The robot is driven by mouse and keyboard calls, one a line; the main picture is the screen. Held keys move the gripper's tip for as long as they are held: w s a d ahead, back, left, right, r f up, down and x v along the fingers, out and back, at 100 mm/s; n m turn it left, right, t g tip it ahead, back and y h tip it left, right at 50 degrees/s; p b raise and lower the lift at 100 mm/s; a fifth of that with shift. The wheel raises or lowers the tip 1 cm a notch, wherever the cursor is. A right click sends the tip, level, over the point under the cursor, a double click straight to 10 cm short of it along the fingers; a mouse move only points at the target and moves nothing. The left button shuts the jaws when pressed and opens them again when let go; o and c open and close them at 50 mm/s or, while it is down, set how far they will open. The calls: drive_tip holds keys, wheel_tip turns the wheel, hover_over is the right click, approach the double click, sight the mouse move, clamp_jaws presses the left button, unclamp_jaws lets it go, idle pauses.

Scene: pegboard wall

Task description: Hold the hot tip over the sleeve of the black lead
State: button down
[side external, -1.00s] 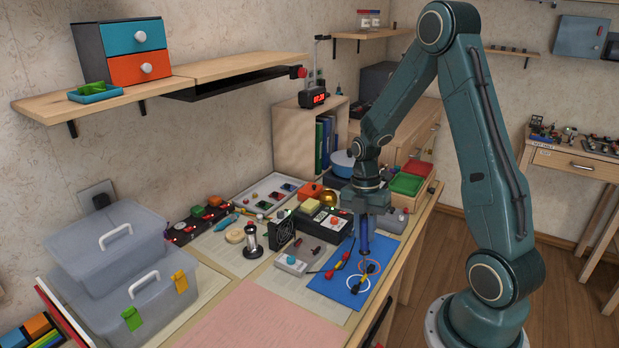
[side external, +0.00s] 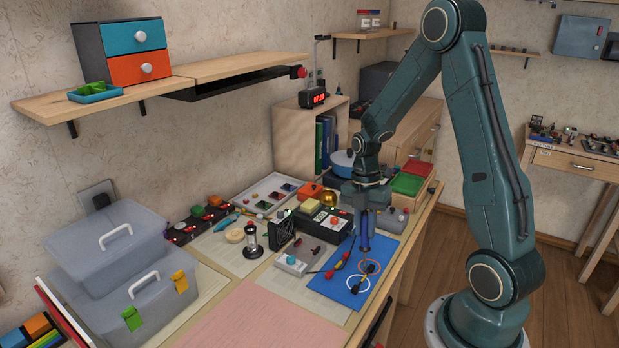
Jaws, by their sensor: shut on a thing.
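My gripper (side external: 366,207) points straight down over the right part of the blue mat and is shut on a blue pen-like tool (side external: 365,234). The tool is upright, and its lower end is just above the black lead (side external: 371,268). The black lead lies on the blue mat (side external: 338,289) by an orange ring and a white ring. Its sleeve is too small to make out. The gap between tip and lead cannot be judged exactly. A red lead (side external: 337,266) lies to the left on the mat.
Left of the mat are a grey box with knobs (side external: 291,264), a black fan-like unit (side external: 282,235) and a small silver-and-black stand (side external: 252,241). A black case (side external: 331,222) and green and red trays (side external: 407,184) stand behind. The pink sheet (side external: 265,318) in front is clear.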

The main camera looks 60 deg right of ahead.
sight(366, 214)
drive_tip(key=shift+r, duration=2)
drive_tip(key=shift+w, duration=0.15)
